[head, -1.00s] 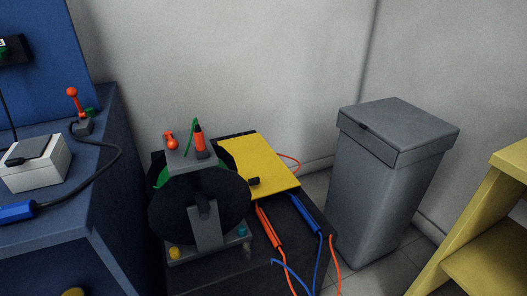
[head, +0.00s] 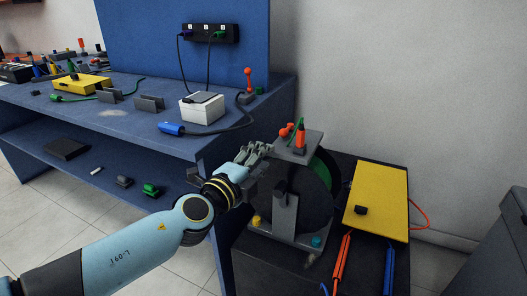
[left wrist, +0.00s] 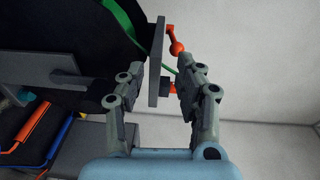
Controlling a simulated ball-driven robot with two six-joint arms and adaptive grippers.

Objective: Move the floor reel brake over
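The floor reel is a black disc (head: 300,203) with a green rim and grey stand, on a low black cart. My left gripper (head: 256,152) is just left of the top plate, empty. The left wrist view shows its fingers (left wrist: 158,76) spread, with the plate edge between them in the picture. The orange lever (left wrist: 177,46) lies just beyond the fingertips there; contact cannot be told. My right gripper is not seen.
A blue workbench (head: 150,125) stands at left, with a white box (head: 202,108) and a similar orange ball lever (head: 248,82) near its right end. A yellow panel (head: 376,200) lies right of the reel, with orange and blue cables. A grey bin (head: 505,240) stands far right.

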